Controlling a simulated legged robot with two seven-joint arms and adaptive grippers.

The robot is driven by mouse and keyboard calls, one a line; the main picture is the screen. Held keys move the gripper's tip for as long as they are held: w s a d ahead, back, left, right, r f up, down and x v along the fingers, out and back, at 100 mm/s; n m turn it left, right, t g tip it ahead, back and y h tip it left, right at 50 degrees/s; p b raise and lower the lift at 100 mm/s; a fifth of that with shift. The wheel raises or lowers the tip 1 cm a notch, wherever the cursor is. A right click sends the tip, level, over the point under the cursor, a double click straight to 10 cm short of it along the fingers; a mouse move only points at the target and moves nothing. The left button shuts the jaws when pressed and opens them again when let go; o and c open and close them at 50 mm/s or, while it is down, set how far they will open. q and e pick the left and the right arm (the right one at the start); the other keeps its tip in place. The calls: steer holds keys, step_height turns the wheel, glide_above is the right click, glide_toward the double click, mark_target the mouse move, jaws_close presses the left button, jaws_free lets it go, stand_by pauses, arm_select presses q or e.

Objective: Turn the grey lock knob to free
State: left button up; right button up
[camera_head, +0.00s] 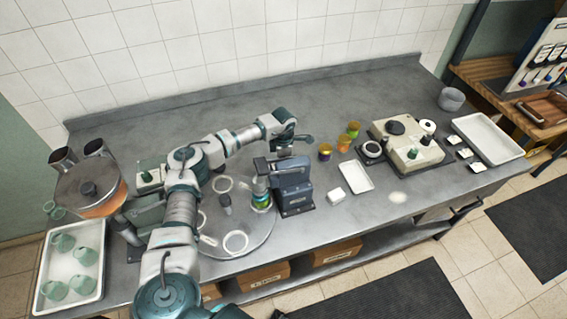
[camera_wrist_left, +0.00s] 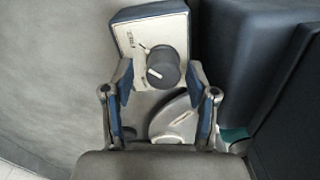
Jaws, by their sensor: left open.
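The grey lock knob (camera_wrist_left: 164,68) shows in the left wrist view. It is round, with a short white pointer mark toward its left side, and sits on a white label plate (camera_wrist_left: 150,28) with blue edges. In the head view my left gripper (camera_head: 298,139) is above and behind the blue-grey machine (camera_head: 292,186). The knob is not discernible there. My right gripper is not in view.
A round turntable (camera_head: 262,232) with jars and rings lies in front of the machine. A white tray (camera_head: 357,177), small jars (camera_head: 325,152) and a beige device (camera_head: 410,150) stand to the right. A hopper (camera_head: 88,190) and a tray of green cups (camera_head: 45,292) are at left.

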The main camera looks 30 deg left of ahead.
arm_select(q)
steer(key=shift+r, duration=0.1)
steer(key=shift+w+r, duration=0.1)
steer(key=shift+r, duration=0.25)
step_height(320, 180, up, 11)
stand_by(0.4)
